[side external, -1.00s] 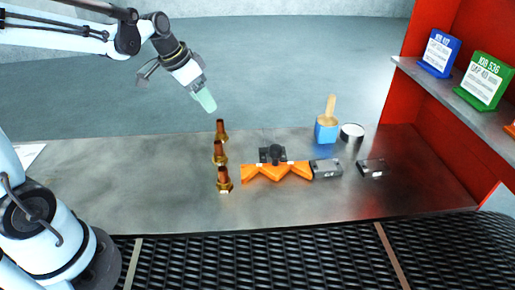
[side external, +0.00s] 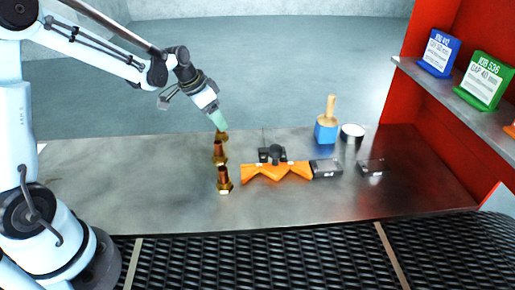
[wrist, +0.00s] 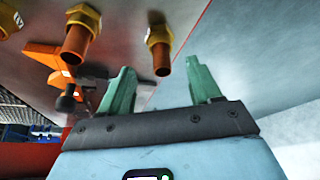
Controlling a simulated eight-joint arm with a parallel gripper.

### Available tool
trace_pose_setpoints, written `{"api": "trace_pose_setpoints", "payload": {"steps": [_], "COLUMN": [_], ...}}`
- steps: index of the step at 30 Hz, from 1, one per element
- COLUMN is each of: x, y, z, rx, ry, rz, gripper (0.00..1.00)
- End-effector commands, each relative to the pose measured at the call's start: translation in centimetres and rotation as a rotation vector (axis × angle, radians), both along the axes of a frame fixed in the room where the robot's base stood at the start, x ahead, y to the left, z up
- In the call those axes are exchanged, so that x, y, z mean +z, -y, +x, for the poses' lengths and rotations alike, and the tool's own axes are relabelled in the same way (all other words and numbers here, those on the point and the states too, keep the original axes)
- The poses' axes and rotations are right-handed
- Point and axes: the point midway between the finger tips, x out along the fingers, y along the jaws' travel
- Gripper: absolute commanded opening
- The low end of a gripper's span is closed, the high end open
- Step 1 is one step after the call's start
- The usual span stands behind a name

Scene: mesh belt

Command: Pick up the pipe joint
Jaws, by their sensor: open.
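Three copper-coloured pipe joints with brass hex collars stand upright in a row on the metal table. The far pipe joint (side external: 222,137) is partly hidden by my gripper (side external: 220,125), which is right at its top. The middle pipe joint (side external: 219,154) and the near pipe joint (side external: 224,180) stand clear of it. In the wrist view my gripper (wrist: 160,67) is open, its green fingers apart. One pipe joint (wrist: 159,38) shows in line with the gap between them, and another (wrist: 79,36) is to its left. Whether the fingers touch the joint cannot be told.
An orange zigzag block (side external: 277,172) with a dark round part behind it sits right of the joints. Grey blocks (side external: 326,168), a blue holder with a brush (side external: 326,130) and a tin (side external: 352,131) stand further right. The table's left side (side external: 120,180) is clear.

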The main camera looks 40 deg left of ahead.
Motion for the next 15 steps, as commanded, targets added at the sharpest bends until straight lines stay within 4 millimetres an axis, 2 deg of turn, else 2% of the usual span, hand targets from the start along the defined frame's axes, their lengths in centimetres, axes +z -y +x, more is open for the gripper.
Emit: {"api": "trace_pose_setpoints", "payload": {"steps": [9, 15], "x": [-3.5, -4.2], "y": [0.1, 0.2], "z": [1.2, 1.4], "rx": [0.000, 0.000], "ry": [0.000, 0.000], "rz": [0.000, 0.000], "gripper": [0.63, 0.63]}}
